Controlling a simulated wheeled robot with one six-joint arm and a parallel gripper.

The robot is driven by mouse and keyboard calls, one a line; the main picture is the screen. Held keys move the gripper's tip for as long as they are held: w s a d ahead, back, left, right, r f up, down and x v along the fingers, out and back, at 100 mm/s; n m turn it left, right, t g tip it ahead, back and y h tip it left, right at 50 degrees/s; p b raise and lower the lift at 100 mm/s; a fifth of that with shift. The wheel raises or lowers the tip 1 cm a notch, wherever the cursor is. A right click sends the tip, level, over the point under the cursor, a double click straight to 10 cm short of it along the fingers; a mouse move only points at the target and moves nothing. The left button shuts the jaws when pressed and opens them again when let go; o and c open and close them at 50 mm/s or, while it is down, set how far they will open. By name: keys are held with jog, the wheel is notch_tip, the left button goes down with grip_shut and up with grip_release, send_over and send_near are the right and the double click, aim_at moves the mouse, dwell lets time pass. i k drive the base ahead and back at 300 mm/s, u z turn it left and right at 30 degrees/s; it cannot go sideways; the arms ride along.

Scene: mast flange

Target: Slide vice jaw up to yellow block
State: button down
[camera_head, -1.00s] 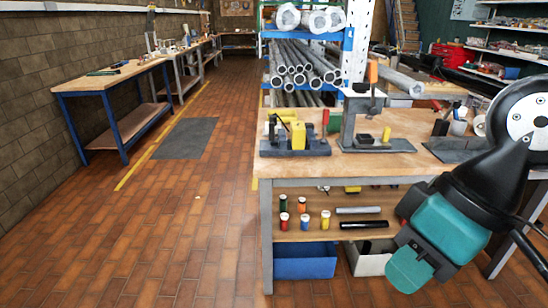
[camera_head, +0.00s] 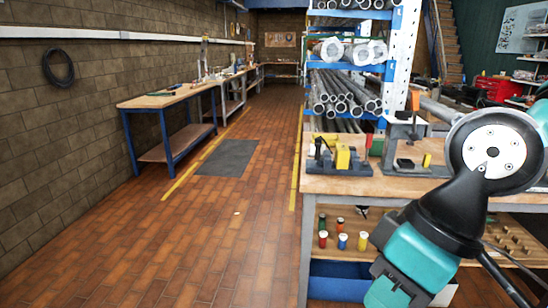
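On the workbench (camera_head: 400,188) at right stands a low dark fixture (camera_head: 345,169) with a yellow block-like part (camera_head: 343,157) and a red handle at its right end. Beside it is a taller grey press-like stand (camera_head: 400,150) with an orange handle and a small yellow block (camera_head: 427,160) near its base. I cannot tell for sure which of these holds the vice jaw. My black and teal arm fills the lower right, in front of the bench. Its lower end is cut off at the bottom edge, and no gripper fingers show.
A rack of metal pipes (camera_head: 345,95) stands behind the bench. Coloured jars (camera_head: 342,241) sit on its lower shelf, above a blue bin (camera_head: 345,280). A blue-legged table (camera_head: 165,102) stands along the left wall. The tiled aisle between is clear, with a grey mat (camera_head: 228,157).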

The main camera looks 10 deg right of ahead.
aim_at(327, 160)
jog(key=u, duration=0.35)
jog(key=i, duration=1.55)
jog(key=z, duration=0.8)
